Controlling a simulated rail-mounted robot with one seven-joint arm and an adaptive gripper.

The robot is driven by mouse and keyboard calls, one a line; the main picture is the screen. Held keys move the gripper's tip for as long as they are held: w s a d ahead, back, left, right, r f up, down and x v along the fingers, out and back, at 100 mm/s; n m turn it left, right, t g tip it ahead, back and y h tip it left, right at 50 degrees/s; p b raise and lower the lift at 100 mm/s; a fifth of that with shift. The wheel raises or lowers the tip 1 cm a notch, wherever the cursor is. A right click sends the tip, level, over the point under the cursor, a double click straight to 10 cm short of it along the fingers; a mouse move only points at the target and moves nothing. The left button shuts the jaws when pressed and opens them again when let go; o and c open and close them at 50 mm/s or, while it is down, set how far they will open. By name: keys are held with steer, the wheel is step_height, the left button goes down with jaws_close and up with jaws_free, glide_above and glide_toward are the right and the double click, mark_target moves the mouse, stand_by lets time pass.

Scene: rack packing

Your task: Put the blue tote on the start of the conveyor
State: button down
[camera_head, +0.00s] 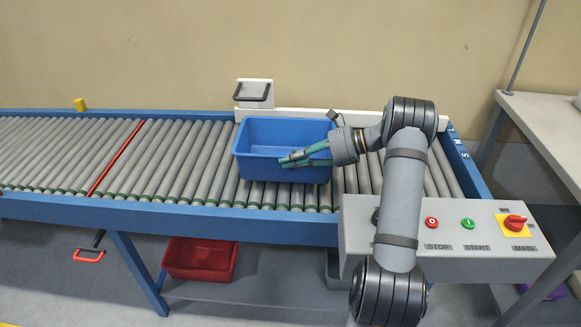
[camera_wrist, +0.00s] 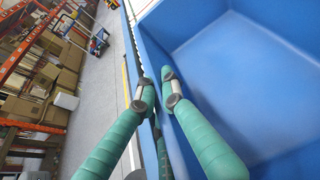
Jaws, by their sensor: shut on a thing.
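The blue tote (camera_head: 259,168) is upright and empty over the rollers of the conveyor (camera_head: 200,160), between the red line and the control box. It looks level; I cannot tell whether its base touches the rollers. My gripper (camera_head: 285,160) reaches in from the right and is shut on the tote's near wall. In the wrist view, the two green fingers of my gripper (camera_wrist: 156,82) lie on either side of the wall of the tote (camera_wrist: 245,60). The tote's underside is hidden.
A control box (camera_head: 365,238) with stop, start and main switches stands at the conveyor's front right. A grey device (camera_head: 254,94) stands behind the tote. A red line (camera_head: 117,158) crosses the rollers. The rollers to the left are clear. A red bin (camera_head: 200,259) is below.

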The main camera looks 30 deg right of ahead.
steer(key=shift+f, duration=1.2)
steer(key=shift+f, duration=0.2)
steer(key=c, duration=1.9)
jaws_free()
steer(key=v, duration=1.2)
steer(key=shift+r, duration=0.2)
